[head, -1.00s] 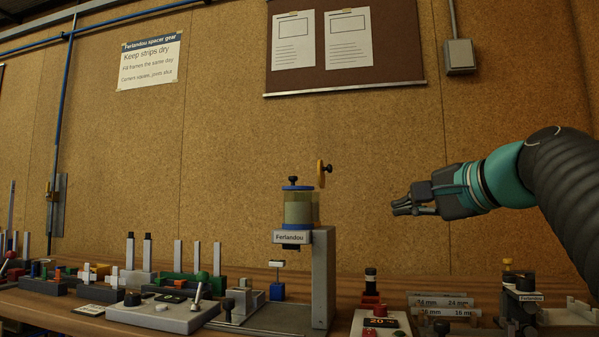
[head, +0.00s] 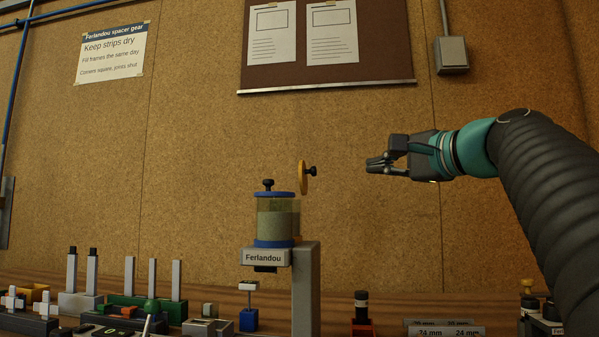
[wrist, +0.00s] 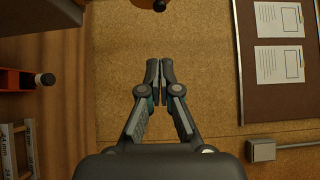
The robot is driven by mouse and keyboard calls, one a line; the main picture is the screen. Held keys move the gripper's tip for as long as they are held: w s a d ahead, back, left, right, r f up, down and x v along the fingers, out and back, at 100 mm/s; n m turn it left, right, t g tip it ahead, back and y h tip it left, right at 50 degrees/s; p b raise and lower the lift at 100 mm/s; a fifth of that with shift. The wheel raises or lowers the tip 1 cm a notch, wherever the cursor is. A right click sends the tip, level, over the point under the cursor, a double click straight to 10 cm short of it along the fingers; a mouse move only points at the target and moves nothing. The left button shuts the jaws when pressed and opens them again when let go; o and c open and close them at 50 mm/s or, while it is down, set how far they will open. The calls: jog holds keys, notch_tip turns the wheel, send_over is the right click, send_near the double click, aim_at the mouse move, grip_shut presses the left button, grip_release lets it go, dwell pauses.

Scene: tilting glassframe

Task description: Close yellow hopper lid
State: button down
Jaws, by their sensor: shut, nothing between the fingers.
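The yellow hopper lid (head: 303,178) stands upright on edge, swung open, with a black knob facing right, toward my gripper. It is beside the top of the clear hopper (head: 275,220), which has a blue rim, a second black knob on top and a grey "Ferlandou" stand. My gripper (head: 368,165) is shut and empty. It is to the right of the lid, at about its height and apart from it. In the wrist view my gripper (wrist: 160,62) has its fingertips together, and part of the yellow lid (wrist: 143,2) shows at the top edge.
The bench (head: 385,302) below holds several small fixtures. A red block with a black knob (head: 362,305) stands right of the hopper stand. The corkboard wall is behind, with a brown notice board (head: 330,82) and a grey box (head: 451,54). The air between gripper and lid is clear.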

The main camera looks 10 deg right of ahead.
jog(key=s+a+p+x, duration=0.1)
jog(key=a+x, duration=0.1)
jog(key=x, duration=0.9)
jog(key=shift+a, duration=0.2)
